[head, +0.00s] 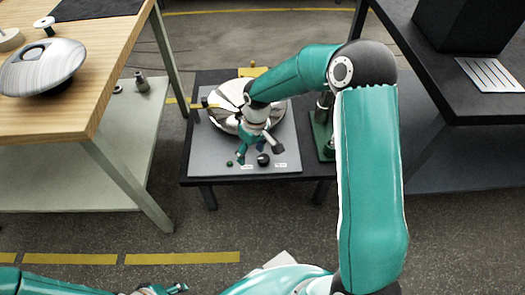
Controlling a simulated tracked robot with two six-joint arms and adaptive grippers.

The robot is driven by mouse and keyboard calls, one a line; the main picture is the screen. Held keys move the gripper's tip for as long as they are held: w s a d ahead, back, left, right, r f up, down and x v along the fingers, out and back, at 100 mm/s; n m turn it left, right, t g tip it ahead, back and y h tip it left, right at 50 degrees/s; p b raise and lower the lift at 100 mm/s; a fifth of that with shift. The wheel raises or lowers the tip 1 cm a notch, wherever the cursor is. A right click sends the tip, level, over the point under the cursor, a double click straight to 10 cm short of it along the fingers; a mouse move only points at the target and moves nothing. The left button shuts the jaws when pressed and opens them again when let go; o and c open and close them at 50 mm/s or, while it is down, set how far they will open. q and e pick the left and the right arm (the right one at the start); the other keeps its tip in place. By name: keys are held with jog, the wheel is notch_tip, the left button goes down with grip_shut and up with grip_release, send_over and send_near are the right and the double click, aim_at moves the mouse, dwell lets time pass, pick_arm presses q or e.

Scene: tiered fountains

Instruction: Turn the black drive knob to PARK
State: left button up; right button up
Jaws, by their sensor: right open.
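The small round black drive knob (263,159) sits near the front of a grey panel (222,159) on a low dark table. Small white labels (280,165) lie beside it, too small to read. My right gripper (260,151) reaches down over the panel with its fingers spread, just behind and above the knob. I cannot tell whether a finger touches the knob. The knob's pointing direction cannot be made out. My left gripper (168,289) shows only in part at the bottom edge, far from the panel; its jaws are unclear.
A shiny metal fountain bowl (275,121) stands behind the knob, partly hidden by my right arm. A small green button (229,163) is left of the knob. A wooden workbench (108,62) stands at left and a dark table (440,92) at right. Floor in front is clear.

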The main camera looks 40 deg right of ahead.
notch_tip(320, 180, up, 8)
jog(key=h, duration=0.1)
send_over(263, 157)
notch_tip(263, 157, down, 17)
jog(key=b, duration=0.5)
jog(key=shift+a+r, duration=0.1)
pick_arm(q)
notch_tip(263, 157, down, 4)
jog(key=shift+f, duration=0.25)
